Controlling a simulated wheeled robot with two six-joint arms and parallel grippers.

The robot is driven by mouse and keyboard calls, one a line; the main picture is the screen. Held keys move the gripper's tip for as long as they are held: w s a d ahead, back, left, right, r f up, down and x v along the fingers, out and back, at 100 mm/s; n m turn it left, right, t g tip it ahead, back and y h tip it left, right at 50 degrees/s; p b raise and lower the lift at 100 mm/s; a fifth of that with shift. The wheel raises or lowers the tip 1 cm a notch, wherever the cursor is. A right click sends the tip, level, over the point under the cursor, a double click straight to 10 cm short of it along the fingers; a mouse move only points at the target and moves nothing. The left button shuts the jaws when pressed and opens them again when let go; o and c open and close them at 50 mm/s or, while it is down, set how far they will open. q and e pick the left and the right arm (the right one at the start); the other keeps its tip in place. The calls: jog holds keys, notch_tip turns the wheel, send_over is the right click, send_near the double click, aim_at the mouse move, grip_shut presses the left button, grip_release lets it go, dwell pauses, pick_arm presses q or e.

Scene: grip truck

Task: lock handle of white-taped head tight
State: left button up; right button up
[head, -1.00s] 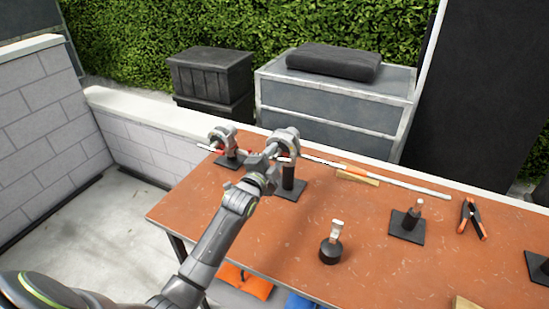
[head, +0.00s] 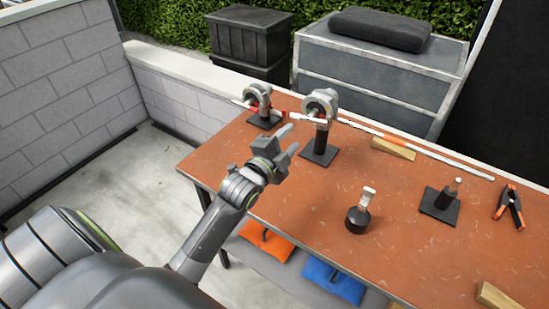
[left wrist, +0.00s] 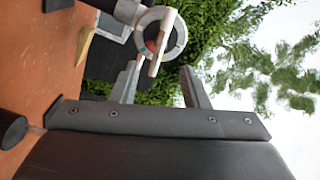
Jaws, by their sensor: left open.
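The white-taped head (head: 320,106) is a grey round clamp on a black stand with a flat black base. A pale handle sticks out at its left side. In the left wrist view its ring (left wrist: 176,40) and pale handle (left wrist: 162,44) lie just beyond my fingertips. I cannot tell how tight it is. A second head (head: 259,98) with red on it stands behind and to the left. My left gripper (head: 289,140) is open and empty, in front of and left of the white-taped head, apart from it; its fingers show in the left wrist view (left wrist: 160,70). My right gripper is not in view.
A long pale rod (head: 420,154) runs along the back of the brown table (head: 290,215). A wooden wedge (head: 393,148), a black knob-like stand (head: 357,219), another stand (head: 440,203) and an orange-tipped clamp (head: 510,206) lie to the right. The table's front middle is mostly clear.

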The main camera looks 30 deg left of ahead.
pick_arm(q)
jog(key=s+b, duration=0.1)
jog(key=s, duration=0.5)
jog(key=shift+s+a, duration=0.1)
dwell(0.3)
jog(key=s+a+f+n+g+y, duration=0.1)
jog(key=s+f+n+g, duration=0.6)
jog(key=s+f, duration=0.45)
jog(key=s+a+f+n+g+y, duration=0.1)
jog(key=s+f+n+g, duration=0.65)
jog(key=s, duration=0.75)
notch_tip(320, 180, down, 25)
jog(key=a+g, duration=0.1)
jog(key=a, duration=0.1)
jog(key=s+d+f+g, duration=0.1)
jog(key=s+f, duration=1.4)
jog(key=shift+d, duration=0.3)
